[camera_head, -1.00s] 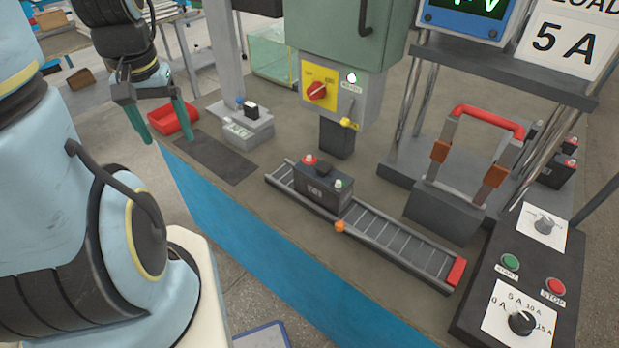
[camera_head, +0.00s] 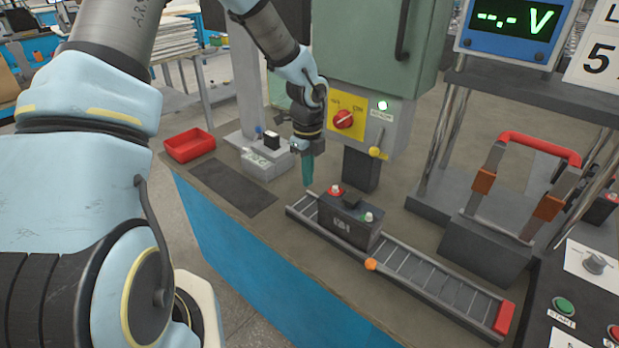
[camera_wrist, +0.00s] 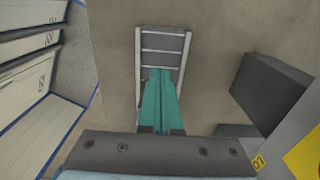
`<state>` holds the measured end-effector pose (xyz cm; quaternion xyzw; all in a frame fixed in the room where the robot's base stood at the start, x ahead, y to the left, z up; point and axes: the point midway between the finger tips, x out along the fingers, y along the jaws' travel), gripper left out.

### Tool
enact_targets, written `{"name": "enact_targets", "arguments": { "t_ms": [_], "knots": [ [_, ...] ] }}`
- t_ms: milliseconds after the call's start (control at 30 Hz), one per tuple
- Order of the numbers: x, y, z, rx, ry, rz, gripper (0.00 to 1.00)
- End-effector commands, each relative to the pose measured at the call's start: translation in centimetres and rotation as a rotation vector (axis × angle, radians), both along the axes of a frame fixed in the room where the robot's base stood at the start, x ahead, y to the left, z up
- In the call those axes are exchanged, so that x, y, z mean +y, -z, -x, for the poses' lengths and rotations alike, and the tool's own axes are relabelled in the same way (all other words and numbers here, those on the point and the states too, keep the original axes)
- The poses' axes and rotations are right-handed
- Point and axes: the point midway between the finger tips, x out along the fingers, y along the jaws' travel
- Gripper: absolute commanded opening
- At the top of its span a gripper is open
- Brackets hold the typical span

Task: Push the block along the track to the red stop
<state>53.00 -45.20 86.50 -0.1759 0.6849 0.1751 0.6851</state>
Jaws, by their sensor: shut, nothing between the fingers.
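The block (camera_head: 348,222) is a dark box with a red-topped and a pale-topped terminal. It sits on the track (camera_head: 440,288), toward the left end. The red stop (camera_head: 504,317) is at the track's right end, with bare rollers between. My gripper (camera_head: 308,184) points down with its teal fingers shut and empty. It is left of the block, near the track's left end, and looks apart from the block. In the wrist view the shut fingers (camera_wrist: 160,102) are over the track (camera_wrist: 163,42). I cannot make out the block or red stop in that view.
An orange knob (camera_head: 371,264) is on the track's front side. A green cabinet with a yellow switch plate (camera_head: 344,118) stands behind the block. A red tray (camera_head: 190,145) is at the left.

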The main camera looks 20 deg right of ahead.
Motion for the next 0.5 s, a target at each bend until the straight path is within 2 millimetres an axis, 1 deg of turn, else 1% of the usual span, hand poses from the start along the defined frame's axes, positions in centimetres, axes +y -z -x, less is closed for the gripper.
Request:
{"name": "enact_targets", "arguments": {
  "t_ms": [100,333,367,400,500],
  "knots": [
    [0.0,2.5,0.2,0.005,0.001,-0.004,0.0],
    [0.1,7.1,0.2,0.004,-0.001,-0.005,0.0],
    [0.0,7.4,0.3,0.002,-0.001,-0.002,0.0],
    [-0.6,6.9,1.0,0.001,0.003,-0.002,0.0],
    [-1.2,7.0,2.2,0.0,0.001,-0.001,0.0]
  ]
}}
